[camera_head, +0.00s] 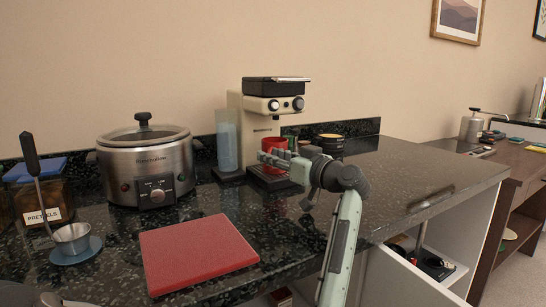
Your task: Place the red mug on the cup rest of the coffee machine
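The red mug (273,144) is at the coffee machine (262,104), under its brew head and over the dark cup rest (262,187). I cannot tell whether its base touches the rest. Whether the fingers are closed on the mug does not show.
A slow cooker (146,161) stands left of the machine. A red board (197,252) lies in front on the dark counter. The counter's right part (420,172) is mostly clear.

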